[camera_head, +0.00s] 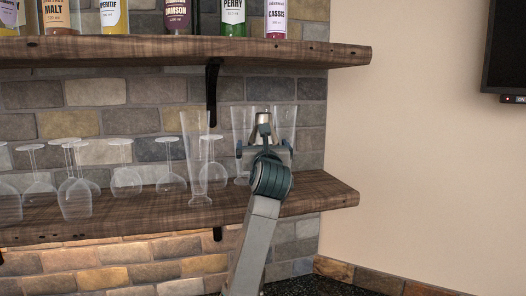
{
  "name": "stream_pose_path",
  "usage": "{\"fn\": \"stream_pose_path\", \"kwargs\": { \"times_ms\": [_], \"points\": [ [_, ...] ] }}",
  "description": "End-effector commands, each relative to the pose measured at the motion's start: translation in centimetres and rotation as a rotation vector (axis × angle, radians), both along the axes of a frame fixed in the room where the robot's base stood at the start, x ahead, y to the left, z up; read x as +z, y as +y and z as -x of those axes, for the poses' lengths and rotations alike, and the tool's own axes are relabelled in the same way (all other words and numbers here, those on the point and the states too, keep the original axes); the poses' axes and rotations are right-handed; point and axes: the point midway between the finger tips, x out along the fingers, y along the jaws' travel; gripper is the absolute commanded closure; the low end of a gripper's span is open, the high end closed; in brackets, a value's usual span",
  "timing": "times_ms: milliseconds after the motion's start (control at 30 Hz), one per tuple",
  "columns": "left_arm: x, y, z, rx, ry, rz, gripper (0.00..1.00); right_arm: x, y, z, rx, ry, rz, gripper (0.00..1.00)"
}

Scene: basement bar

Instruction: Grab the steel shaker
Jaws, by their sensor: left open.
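The steel shaker (263,117) stands on the lower wooden shelf (325,190), near its right end. Only its shiny top shows above my gripper; its lower body is hidden behind the gripper and wrist. My left gripper (264,147) reaches up from the bottom of the head view and is in front of the shaker. Its fingers are spread apart, one to each side of the shaker in the picture. I cannot tell whether they touch it. My right gripper is not in view.
A tall clear glass (195,160) stands left of my gripper, and tall glasses stand close by the shaker. Several upside-down stemmed glasses (125,182) fill the shelf's left. The upper shelf (150,50) holds bottles. A dark screen (505,45) hangs at right.

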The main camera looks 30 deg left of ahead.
Motion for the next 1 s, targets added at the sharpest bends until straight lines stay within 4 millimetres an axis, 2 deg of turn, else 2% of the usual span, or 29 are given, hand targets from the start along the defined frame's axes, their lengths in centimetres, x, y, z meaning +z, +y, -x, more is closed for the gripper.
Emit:
{"fn": "stream_pose_path", "kwargs": {
  "times_ms": [167, 400, 467, 767, 1000],
  "points": [
    [-0.1, 0.0, 0.0, -0.001, 0.0, 0.0, 0.0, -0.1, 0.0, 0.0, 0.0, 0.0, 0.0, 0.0],
    [-0.1, 0.0, 0.0, -0.001, 0.0, 0.0, 0.47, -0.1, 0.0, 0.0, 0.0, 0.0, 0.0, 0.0],
    [0.0, 0.0, 0.0, 0.0, -0.002, 0.0, 0.55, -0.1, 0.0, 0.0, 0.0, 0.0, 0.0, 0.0],
    [0.1, 0.0, 0.0, 0.0, -0.002, 0.0, 0.55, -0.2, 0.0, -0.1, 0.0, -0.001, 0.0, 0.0],
    [1.3, -0.1, 0.0, -0.002, -0.005, 0.001, 0.55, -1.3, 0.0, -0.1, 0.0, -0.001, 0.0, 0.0]
  ]
}}
